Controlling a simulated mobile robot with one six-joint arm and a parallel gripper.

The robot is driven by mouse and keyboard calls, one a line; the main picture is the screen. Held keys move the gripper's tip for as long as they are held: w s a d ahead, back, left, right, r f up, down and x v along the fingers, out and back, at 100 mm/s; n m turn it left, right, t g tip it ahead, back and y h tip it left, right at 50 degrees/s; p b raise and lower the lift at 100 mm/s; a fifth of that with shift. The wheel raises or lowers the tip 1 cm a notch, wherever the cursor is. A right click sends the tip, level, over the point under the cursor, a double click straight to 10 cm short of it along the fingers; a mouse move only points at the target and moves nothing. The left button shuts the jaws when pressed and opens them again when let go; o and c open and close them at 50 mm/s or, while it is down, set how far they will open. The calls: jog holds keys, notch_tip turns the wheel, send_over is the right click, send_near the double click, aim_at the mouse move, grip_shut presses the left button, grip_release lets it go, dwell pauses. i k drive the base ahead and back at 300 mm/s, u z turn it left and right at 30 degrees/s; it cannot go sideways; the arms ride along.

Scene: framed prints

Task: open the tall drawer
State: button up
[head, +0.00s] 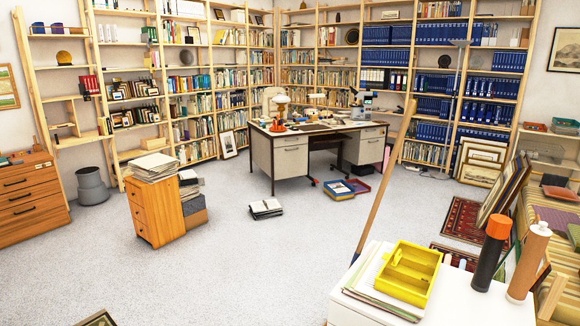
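The grey desk (318,128) stands at the back middle. Its left pedestal has a shallow upper drawer (290,141) and a taller drawer front (290,164) below, both apparently shut. Its right pedestal (370,149) also has a shallow top front over a taller one. A small wooden drawer unit (143,210) stands left of centre, its drawers shut. A wooden chest (30,205) at the left edge has several shut drawers with dark handles. I cannot tell which front is meant by the tall drawer. My gripper is not in view.
Grey carpet (225,255) is open in front of the desk. A paper stack (265,208) and a shallow box (339,190) lie on it. A white surface (460,307) with a yellow tray (408,274) fills the lower right. A grey bin (92,187) stands left.

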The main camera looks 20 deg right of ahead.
aim_at(289, 162)
jog(key=u, duration=0.1)
jog(key=i, duration=5.15)
